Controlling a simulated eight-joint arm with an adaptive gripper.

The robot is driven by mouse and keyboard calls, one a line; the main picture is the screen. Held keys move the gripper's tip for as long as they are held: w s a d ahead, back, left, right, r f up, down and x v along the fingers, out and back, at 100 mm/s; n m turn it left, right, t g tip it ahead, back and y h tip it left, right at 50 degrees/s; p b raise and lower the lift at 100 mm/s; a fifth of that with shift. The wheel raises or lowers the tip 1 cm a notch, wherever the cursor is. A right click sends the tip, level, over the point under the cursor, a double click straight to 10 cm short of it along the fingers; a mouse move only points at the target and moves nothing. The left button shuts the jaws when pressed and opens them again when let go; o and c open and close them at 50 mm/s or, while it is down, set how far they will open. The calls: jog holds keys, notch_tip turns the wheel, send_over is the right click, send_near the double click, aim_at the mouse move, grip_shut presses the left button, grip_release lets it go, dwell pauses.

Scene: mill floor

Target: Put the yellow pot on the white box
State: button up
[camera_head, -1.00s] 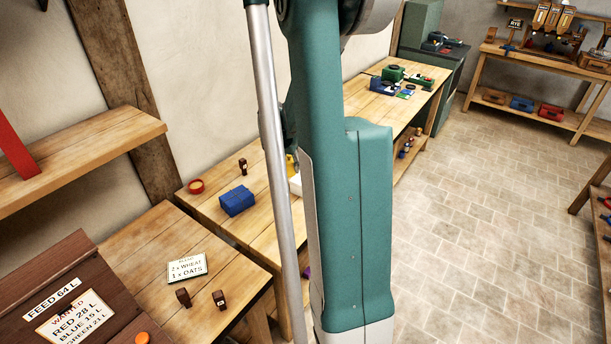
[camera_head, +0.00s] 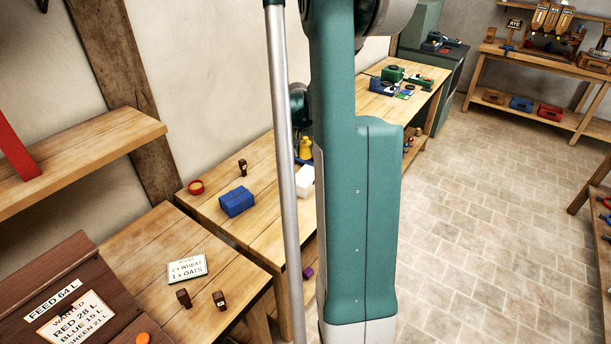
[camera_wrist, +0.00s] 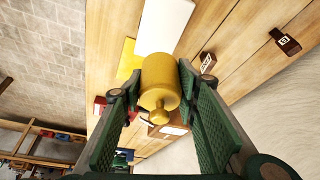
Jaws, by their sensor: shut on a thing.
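The yellow pot (camera_wrist: 160,85) is between the two green-padded fingers of my gripper (camera_wrist: 162,92), which is shut on it. Its small knob end points toward the wrist camera. The pot (camera_head: 305,147) also shows in the head view, just beyond the white box (camera_head: 306,181) and partly hidden by my arm. The pot's height above the bench is unclear.
A blue box (camera_head: 237,201), a red round dish (camera_head: 196,187) and a small dark block (camera_head: 243,167) stand on the same bench. A flat yellow piece (camera_wrist: 128,59) lies near the white box. Bare bench top lies between the blue and white boxes.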

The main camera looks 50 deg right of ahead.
jog(key=shift+f, duration=3.1)
jog(key=shift+f+b, duration=0.3)
jog(key=shift+f, duration=1.55)
jog(key=shift+f, duration=0.1)
jog(key=o, duration=0.7)
jog(key=shift+f, duration=0.1)
jog(key=o, duration=0.5)
jog(key=shift+r, duration=0.2)
jog(key=v, duration=1.2)
jog(key=shift+p, duration=0.35)
